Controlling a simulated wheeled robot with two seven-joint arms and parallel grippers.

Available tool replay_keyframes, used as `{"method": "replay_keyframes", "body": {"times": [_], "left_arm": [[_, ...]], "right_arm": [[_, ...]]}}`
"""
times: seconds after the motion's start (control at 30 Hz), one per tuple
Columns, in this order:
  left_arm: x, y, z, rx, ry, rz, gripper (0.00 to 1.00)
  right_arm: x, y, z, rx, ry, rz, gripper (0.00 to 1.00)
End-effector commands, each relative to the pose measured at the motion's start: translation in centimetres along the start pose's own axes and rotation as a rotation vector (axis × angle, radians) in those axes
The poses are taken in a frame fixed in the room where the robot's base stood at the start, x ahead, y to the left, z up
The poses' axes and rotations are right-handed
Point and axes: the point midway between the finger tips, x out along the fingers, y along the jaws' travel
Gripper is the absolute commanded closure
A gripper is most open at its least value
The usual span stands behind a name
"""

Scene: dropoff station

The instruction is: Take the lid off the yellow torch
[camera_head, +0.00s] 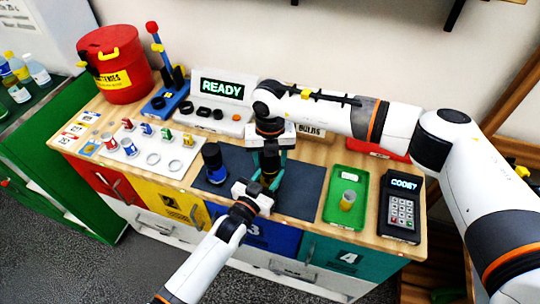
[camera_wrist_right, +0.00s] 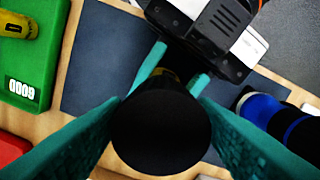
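The yellow torch stands upright over the dark mat, mostly hidden in the head view by my grippers. The right wrist view looks down on its round black lid (camera_wrist_right: 160,133), with a sliver of yellow body (camera_wrist_right: 166,76) beyond. My right gripper (camera_head: 268,172) comes down from above. Its teal fingers press on both sides of the lid, seen in the right wrist view (camera_wrist_right: 160,115). My left gripper (camera_head: 266,182) reaches in from the front, lower down. Its teal fingers lie on either side of the torch body and appear shut on it.
A blue torch (camera_head: 215,168) with a black top stands on the dark mat (camera_head: 300,190) to the left. A green tray (camera_head: 333,212) at right holds a yellow battery (camera_head: 348,199). A keypad (camera_head: 401,206) sits beside it. A READY display (camera_head: 222,88) stands behind.

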Motion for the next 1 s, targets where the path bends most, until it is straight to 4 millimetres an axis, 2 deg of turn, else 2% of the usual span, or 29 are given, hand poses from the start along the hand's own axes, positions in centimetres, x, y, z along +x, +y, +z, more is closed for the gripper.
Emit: {"method": "replay_keyframes", "body": {"times": [0.03,0.2,0.33,0.4,0.47,1.0], "left_arm": [[-0.04,0.0,-0.11,0.0,0.003,0.0,1.0],[-0.04,0.0,-0.12,0.0,0.003,0.0,1.0],[-0.04,0.01,-0.11,0.0,0.003,0.0,1.0],[-0.04,0.01,-0.12,0.0,0.003,0.0,1.0],[-0.04,0.01,-0.11,0.0,0.003,0.0,1.0],[-0.05,0.02,-0.11,0.0,0.002,0.0,1.0]], "right_arm": [[-0.01,-0.01,0.0,0.0,0.0,0.0,0.55],[-0.03,-0.01,-0.01,0.0,0.0,0.0,0.83],[-0.05,0.01,-0.02,-0.03,0.001,0.0,0.84],[-0.07,0.01,-0.04,-0.105,0.001,0.0,0.84],[-0.09,0.01,-0.06,-0.211,0.002,0.001,0.84],[-0.19,-0.01,-0.12,-1.449,0.002,0.003,0.84]]}}
